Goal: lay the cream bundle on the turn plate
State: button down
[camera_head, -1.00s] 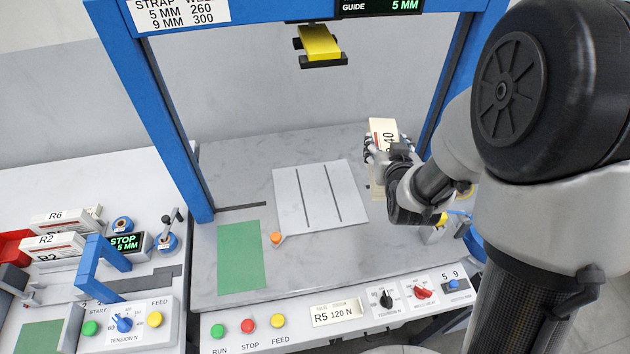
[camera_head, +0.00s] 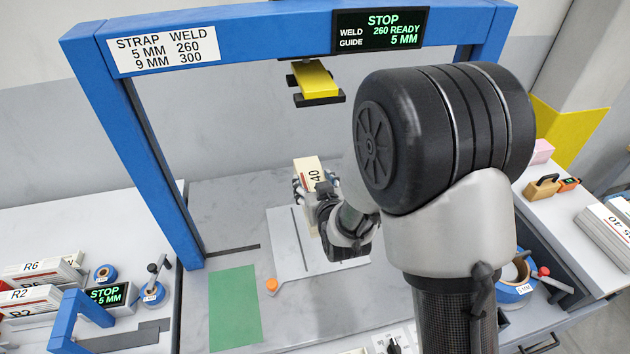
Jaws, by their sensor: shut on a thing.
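The cream bundle (camera_head: 308,170) stands up out of my gripper (camera_head: 313,190), with a dark "40" mark on its face. My gripper is shut on it; the fingers are partly hidden behind my own wrist. The turn plate (camera_head: 286,234) is a pale grey square with dark slots on the table below. The bundle and gripper show over the plate's upper right part. I cannot tell how far above the plate the bundle is. My arm hides the plate's right side.
The blue frame (camera_head: 140,155) stands around the work table, with a yellow head (camera_head: 316,78) hanging above. Blue strap reels (camera_head: 515,275) and stacked bundles (camera_head: 608,232) stand on the right.

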notch_tip(320, 180, down, 13)
jog(key=b, duration=0.3)
jog(key=shift+w+r, duration=0.1)
jog(key=shift+r, duration=0.05)
jog(key=shift+b, duration=0.3)
jog(key=c, duration=0.6)
grip_release()
jog(key=shift+f, duration=0.25)
jog(key=shift+r, duration=0.15)
jog(key=shift+s+d+r, duration=0.1)
jog(key=shift+s+r, duration=0.05)
jog(key=shift+s, duration=0.2)
jog(key=shift+p+v, duration=3.55)
jog(key=shift+v, duration=2.1)
